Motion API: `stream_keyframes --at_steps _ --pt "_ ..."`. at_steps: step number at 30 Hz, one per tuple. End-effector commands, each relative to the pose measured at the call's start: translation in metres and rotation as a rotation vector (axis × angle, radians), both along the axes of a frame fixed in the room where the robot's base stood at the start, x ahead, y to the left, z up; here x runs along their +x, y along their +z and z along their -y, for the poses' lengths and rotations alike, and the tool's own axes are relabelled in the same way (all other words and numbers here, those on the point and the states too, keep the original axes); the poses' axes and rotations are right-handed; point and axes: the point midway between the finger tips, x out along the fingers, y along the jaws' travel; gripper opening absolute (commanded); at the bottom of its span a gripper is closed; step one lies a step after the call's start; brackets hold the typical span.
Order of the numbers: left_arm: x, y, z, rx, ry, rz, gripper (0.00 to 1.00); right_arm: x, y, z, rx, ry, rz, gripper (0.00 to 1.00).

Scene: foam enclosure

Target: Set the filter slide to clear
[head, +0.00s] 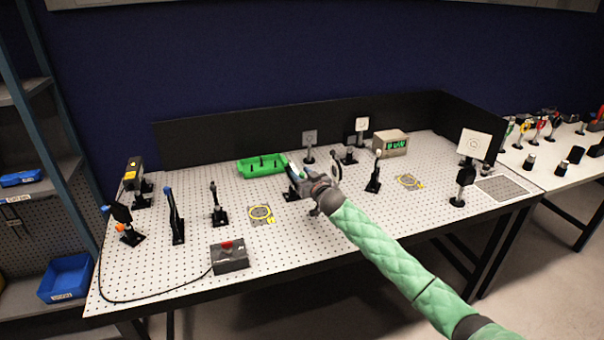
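My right arm comes in from the right in a green quilted sleeve. My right gripper (299,176) is over the middle of the perforated optics table (330,235), at a small post-mounted part with a black base (290,197). The gripper covers most of this part, so I cannot tell whether it is the filter slide or how it is set. The fingertips are too small and hidden to show whether they are open or touching it. My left gripper is not in view.
A green tray (262,166) lies behind the gripper to the left. Post-mounted optics, including a round one (336,166) and a white-topped one (375,173), stand close by. A red-button box (230,257) sits at the front. A green-display box (390,143) is behind.

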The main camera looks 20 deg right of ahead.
Motion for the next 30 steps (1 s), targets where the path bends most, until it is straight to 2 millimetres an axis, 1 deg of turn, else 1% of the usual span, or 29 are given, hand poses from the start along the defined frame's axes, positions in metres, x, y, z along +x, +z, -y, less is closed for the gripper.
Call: stream_keyframes --at_steps 6,7,11,12,13,20,25,28,30 --pt "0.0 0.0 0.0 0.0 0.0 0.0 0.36 0.0 0.0 0.0 0.0 0.0 0.0 0.39" --pt "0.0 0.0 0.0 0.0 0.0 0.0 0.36 0.0 0.0 0.0 0.0 0.0 0.0 0.37" --pt "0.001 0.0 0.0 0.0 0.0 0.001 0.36 0.0 0.0 0.0 0.0 0.0 0.0 0.12" --pt "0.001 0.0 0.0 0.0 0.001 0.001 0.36 0.0 0.0 0.0 0.0 0.0 0.0 0.04" --pt "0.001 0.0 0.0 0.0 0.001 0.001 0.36 0.0 0.0 0.0 0.0 0.0 0.0 0.0" --pt "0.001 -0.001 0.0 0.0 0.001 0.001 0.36 0.002 -0.001 0.0 0.0 0.0 0.0 0.0" --pt "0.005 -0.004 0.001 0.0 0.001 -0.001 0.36 0.016 -0.002 -0.001 -0.001 0.0 0.0 0.0" --pt "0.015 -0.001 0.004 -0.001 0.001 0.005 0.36 0.028 -0.002 -0.001 0.0 0.0 0.001 0.0" --pt "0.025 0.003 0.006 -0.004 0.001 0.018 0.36 0.036 -0.001 -0.002 0.0 0.0 0.001 0.0"
